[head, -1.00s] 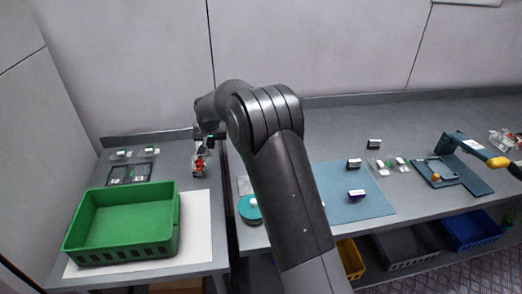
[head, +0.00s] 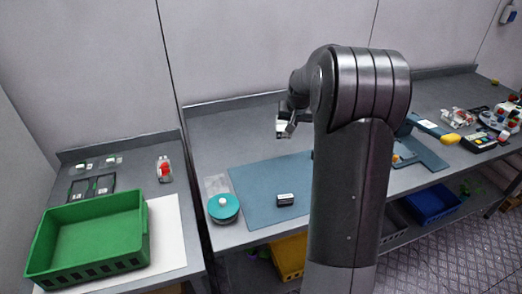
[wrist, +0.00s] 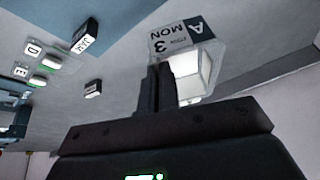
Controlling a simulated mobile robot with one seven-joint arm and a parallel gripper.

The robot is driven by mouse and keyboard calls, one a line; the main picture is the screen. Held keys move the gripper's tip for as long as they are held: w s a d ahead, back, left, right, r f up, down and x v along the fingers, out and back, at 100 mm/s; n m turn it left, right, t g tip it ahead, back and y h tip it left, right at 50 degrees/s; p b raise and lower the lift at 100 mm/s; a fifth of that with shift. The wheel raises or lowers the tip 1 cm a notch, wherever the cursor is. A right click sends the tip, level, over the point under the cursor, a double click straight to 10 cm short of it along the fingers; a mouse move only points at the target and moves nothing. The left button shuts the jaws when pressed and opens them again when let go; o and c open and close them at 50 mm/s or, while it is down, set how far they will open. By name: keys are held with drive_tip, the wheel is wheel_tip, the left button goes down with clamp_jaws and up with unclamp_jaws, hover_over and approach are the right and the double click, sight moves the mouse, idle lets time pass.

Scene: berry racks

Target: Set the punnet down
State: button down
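A small clear punnet (wrist: 196,72) with a white and dark label marked A, MON and 3 is at the fingertips of my gripper (wrist: 157,85) in the wrist view. The dark fingers look closed on its near side; its contents are not clear. In the head view my gripper (head: 290,124) is above the back of the right-hand bench, with the whitish punnet (head: 281,129) hanging below it. Whether its base touches the bench cannot be told. Another clear punnet with red fruit (head: 165,171) stands on the left bench, apart from my gripper.
A green crate (head: 140,225) stands on the left bench. The right bench has a blue mat (head: 255,180) with a dark labelled block (head: 286,199), and a round teal-topped item (head: 223,207). A blue frame (head: 430,150) stands farther right. My arm hides part of the mat.

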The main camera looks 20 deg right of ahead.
drive_tip(key=w+a+f, duration=0.6)
drive_tip(key=shift+a+f, duration=0.1)
drive_tip(key=shift+f, duration=2.15)
drive_tip(key=shift+f, duration=0.15)
drive_tip(key=c, duration=1.7)
unclamp_jaws()
